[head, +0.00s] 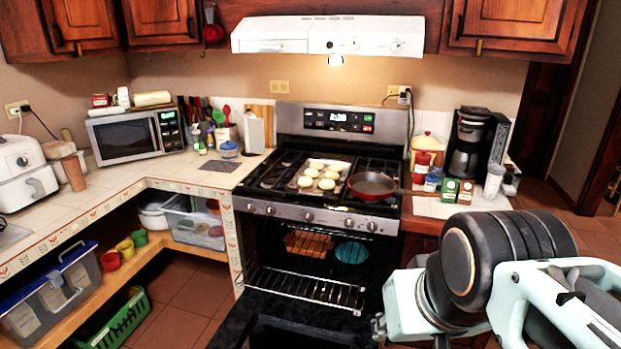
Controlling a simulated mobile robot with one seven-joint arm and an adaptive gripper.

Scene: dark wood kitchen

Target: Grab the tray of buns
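My arm, mint and black, fills the lower right corner of the head view, well apart from the tray. My gripper's fingertips do not show, so its opening is not visible.
A dark pan (372,185) stands just right of the tray, its handle pointing right. The oven door (300,325) below is open and sticks out in front of the stove (318,216). A microwave (137,135) and crowded counters flank it. Floor (185,290) shows at lower left.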

